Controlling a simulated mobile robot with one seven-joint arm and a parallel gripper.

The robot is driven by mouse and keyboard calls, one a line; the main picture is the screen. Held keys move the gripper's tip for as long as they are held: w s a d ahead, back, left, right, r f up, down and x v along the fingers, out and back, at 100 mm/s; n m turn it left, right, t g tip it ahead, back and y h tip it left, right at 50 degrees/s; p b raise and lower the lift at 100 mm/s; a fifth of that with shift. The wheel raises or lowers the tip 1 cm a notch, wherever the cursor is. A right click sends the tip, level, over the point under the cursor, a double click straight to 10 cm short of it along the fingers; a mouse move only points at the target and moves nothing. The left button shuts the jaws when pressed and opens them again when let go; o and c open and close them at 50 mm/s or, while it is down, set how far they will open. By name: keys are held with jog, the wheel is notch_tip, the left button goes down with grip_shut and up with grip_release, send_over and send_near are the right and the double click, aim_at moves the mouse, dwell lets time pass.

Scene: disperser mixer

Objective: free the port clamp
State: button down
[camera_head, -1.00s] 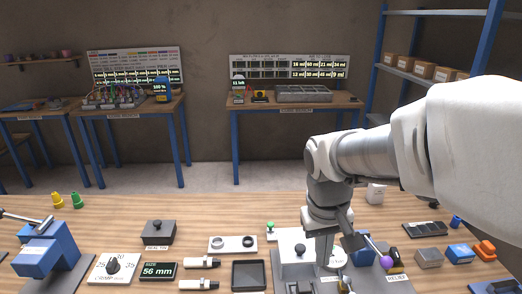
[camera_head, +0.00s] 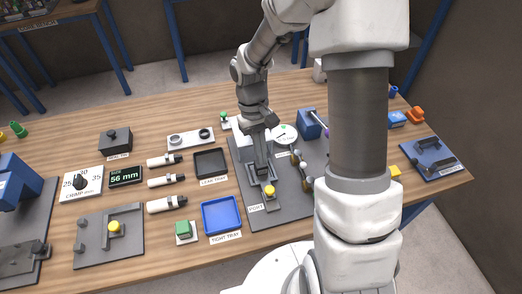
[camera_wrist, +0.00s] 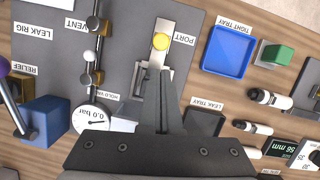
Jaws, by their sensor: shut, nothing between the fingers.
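The port clamp is a grey metal fixture on the dark leak-rig plate (camera_head: 238,213), beside the PORT label. Its yellow knob (camera_head: 269,190) also shows in the wrist view (camera_wrist: 161,41), on a pale strip. The clamp's metal frame (camera_wrist: 142,78) is partly hidden behind my fingers. My gripper (camera_head: 262,172) is shut and empty, pointing down over the clamp. In the wrist view, my gripper (camera_wrist: 164,74) has its tips just short of the yellow knob and overlapping the clamp frame. I cannot tell whether they touch it.
A gauge reading 0.0 bar (camera_wrist: 91,117) and a blue relief block (camera_wrist: 45,121) stand on the rig. The vent pipe with ball joints (camera_wrist: 90,55) runs beside the clamp. A blue tight tray (camera_wrist: 228,52) and dark leak tray (camera_head: 210,163) lie off the plate.

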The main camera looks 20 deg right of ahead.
send_over(265, 185)
notch_tip(265, 185, down, 7)
jog(key=shift+w+r, duration=0.15)
dwell(0.4)
